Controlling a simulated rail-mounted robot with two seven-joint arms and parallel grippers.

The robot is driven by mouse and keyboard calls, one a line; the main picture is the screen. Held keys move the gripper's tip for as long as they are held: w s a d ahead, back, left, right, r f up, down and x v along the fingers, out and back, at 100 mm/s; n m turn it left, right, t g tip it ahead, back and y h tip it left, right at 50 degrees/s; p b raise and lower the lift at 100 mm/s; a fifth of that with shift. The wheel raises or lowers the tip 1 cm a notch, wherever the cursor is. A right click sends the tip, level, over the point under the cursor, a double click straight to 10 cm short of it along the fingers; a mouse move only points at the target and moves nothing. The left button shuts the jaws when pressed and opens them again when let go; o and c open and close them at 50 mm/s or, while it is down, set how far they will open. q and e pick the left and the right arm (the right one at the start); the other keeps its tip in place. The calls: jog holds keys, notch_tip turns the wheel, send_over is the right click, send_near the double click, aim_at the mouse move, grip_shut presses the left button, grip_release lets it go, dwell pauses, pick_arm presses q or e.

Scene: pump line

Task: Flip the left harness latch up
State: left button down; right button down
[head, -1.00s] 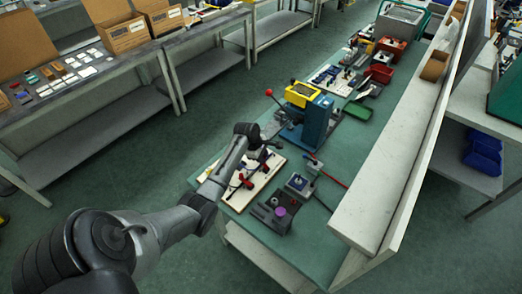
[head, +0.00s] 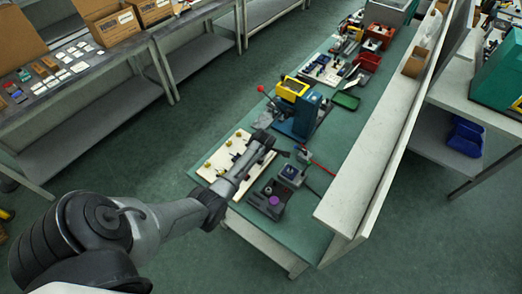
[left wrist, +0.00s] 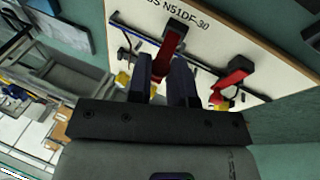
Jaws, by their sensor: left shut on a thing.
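The harness board (head: 214,170) is a pale panel with yellow knobs, lying at the near end of the green bench. In the left wrist view the board (left wrist: 250,35) bears printed lettering, a dark cable and two red latches. My left gripper (left wrist: 163,68) is shut on the red latch at the picture's left (left wrist: 172,38), which stands between its fingers. The other red latch (left wrist: 232,80) is to the right, apart from the fingers. In the head view my left gripper (head: 262,142) is over the board and hides the latches. My right gripper is not in view.
A dark fixture with a purple knob (head: 274,200) and a grey block device (head: 291,175) stand right of the board. A blue and yellow press (head: 302,115) with a red-knobbed lever stands behind it. A pale shelf (head: 365,170) runs along the bench's right side.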

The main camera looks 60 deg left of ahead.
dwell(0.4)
pick_arm(q)
jog(key=c, duration=1)
grip_release()
jog(key=shift+d, duration=0.1)
jog(key=shift+r, duration=0.1)
jog(key=shift+p+v, duration=0.85)
jog(key=shift+v, duration=6)
